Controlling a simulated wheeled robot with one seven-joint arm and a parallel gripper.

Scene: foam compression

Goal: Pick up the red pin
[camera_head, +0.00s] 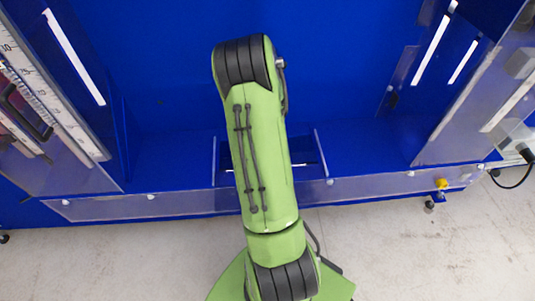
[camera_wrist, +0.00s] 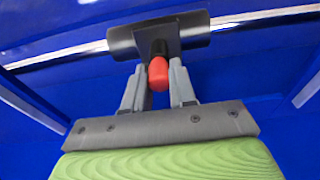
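The red pin (camera_wrist: 158,74) shows in the wrist view as a short red cylinder with a rounded end, joined to a dark stem. The stem meets a black sleeve-like holder (camera_wrist: 184,30) on a shiny metal bar. My gripper (camera_wrist: 158,72) has one grey finger on each side of the pin, very close to it. I cannot tell whether the fingers touch or press on it. In the head view my green arm hides the pin and my gripper.
The metal bar (camera_wrist: 258,17) runs across the blue enclosure (camera_head: 340,60). A clear low panel (camera_head: 370,187) lines its front edge, and clear side panels stand left and right. A ruler scale (camera_head: 45,95) is at the left. The pale floor in front is open.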

